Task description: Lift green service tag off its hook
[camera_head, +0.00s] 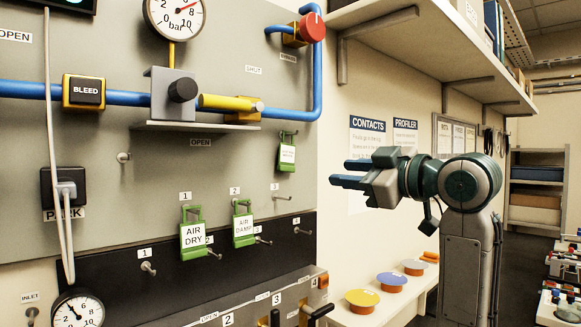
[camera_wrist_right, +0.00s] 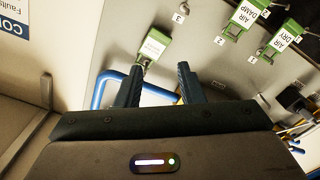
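Three green tags hang on the grey wall panel. One small green tag with a white label (camera_head: 287,155) hangs from a hook at the panel's upper right; its print is too small to read surely. AIR DRY (camera_head: 193,236) and AIR DAMP (camera_head: 243,226) hang lower left of it. My right gripper (camera_head: 343,173) is open and empty, right of the small tag and apart from it, fingers pointing left. In the right wrist view the small tag (camera_wrist_right: 154,46) shows beyond and between the open fingertips (camera_wrist_right: 157,75). My left gripper is not in view.
A blue pipe (camera_head: 318,85) and a red knob (camera_head: 311,27) are above the small tag. A shelf (camera_head: 430,50) overhangs at upper right. Empty hooks, one of them a peg (camera_head: 283,198), stick out below the tag. Colored discs (camera_head: 362,299) sit on a ledge below my right arm.

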